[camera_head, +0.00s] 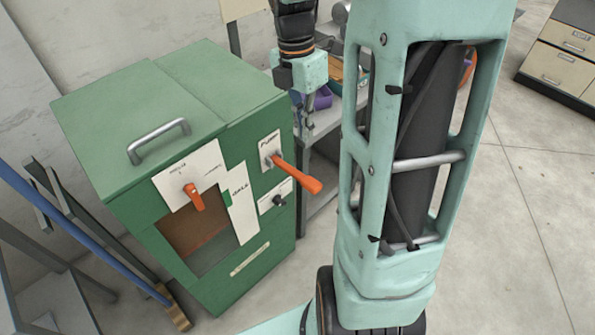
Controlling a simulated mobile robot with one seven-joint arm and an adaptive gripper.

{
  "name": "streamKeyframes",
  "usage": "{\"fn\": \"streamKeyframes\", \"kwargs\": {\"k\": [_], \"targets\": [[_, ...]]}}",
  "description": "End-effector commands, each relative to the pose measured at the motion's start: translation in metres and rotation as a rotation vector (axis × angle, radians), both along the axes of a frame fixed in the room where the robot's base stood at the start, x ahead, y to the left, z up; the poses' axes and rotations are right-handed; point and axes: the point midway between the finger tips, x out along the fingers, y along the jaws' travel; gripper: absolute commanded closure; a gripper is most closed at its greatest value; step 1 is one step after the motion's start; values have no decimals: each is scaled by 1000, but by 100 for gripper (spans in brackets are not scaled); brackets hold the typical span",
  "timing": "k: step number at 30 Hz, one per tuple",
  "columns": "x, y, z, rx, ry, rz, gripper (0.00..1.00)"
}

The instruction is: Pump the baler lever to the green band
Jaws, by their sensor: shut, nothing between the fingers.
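The green baler cabinet (115,115) stands at the left. An orange pump lever (297,175) sticks out from a white plate on its front and points forward and slightly down to the right. A tall white strip (242,207) left of the lever carries dark lettering, and a small green patch (227,198) shows at its left edge. Any pointer on it is too small to make out. My gripper (306,122) hangs fingers down beside the cabinet's right side, above and behind the lever. It is shut, empty and apart from the lever.
A shorter orange handle (195,198) sits on another white plate above a dark opening. A small black knob (279,200) is below the lever. A grey bench (325,122) with a purple bin (322,98) stands behind my gripper.

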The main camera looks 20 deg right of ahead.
Motion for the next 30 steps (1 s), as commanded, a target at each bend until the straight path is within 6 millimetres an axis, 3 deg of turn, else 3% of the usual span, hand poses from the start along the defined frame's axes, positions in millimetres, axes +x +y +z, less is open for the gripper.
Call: {"fn": "streamKeyframes", "kwargs": {"k": [10,14,30], "targets": [[0,0,0,1,0,-1,100],[-1,0,-8,0,1,-1,100],[-16,-5,-112,2,4,0,100]]}}
